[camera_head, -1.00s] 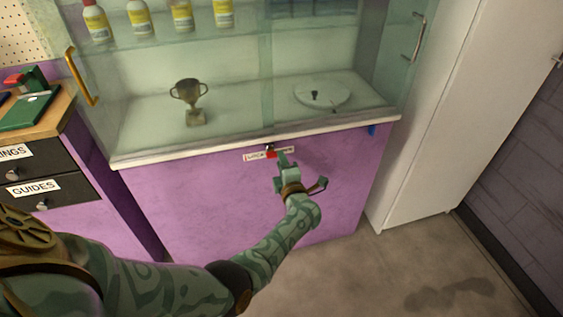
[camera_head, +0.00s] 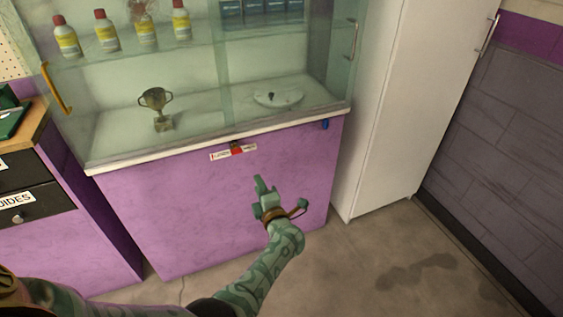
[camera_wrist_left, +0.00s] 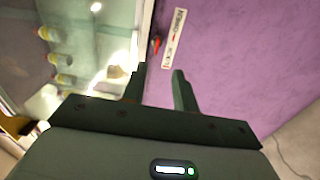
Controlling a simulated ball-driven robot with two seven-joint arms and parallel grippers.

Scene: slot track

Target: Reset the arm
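My left arm comes in from the lower left in the head view. My left gripper (camera_head: 261,190) is in front of the purple cabinet front, below the label strip (camera_head: 233,152) and its small red part (camera_head: 237,151). In the left wrist view the two dark fingers of the left gripper (camera_wrist_left: 159,82) stand apart with a gap between them and nothing held. The label strip (camera_wrist_left: 173,38) and the red part (camera_wrist_left: 155,45) show beyond the fingertips, apart from them. My right gripper is not in view.
A glass display case (camera_head: 215,100) holds a trophy cup (camera_head: 156,104), a round white disc (camera_head: 278,97) and several bottles (camera_head: 107,32). A tall white cabinet (camera_head: 400,110) stands to the right. A drawer unit (camera_head: 35,205) is at the left. Open floor (camera_head: 400,270) lies at the lower right.

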